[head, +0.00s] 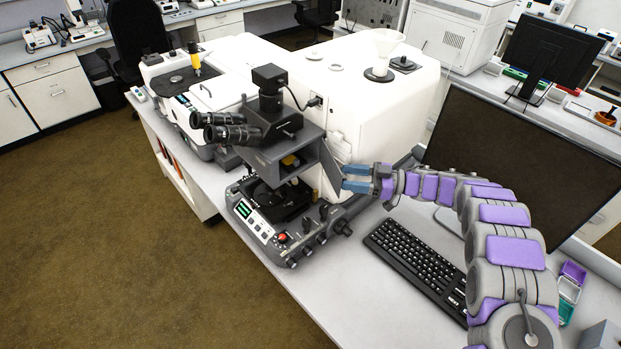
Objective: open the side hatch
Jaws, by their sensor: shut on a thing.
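The infrared microscope (265,125) stands on the bench, with black eyepieces and a dark grey housing over its stage. The side hatch (330,164) is a thin grey panel on the right side of this housing. It appears to stand out at an angle from the housing, and a yellow part shows inside. My gripper (346,178) reaches in from the right, its blue fingers at the hatch's right edge. It is shut on the hatch edge. The fingertips partly cover the contact.
A black keyboard (420,262) lies just below my arm, and a large dark monitor (515,165) stands behind it. The white instrument body (375,110) is close behind the hatch. A control panel with a red button (282,238) sits at the microscope's front.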

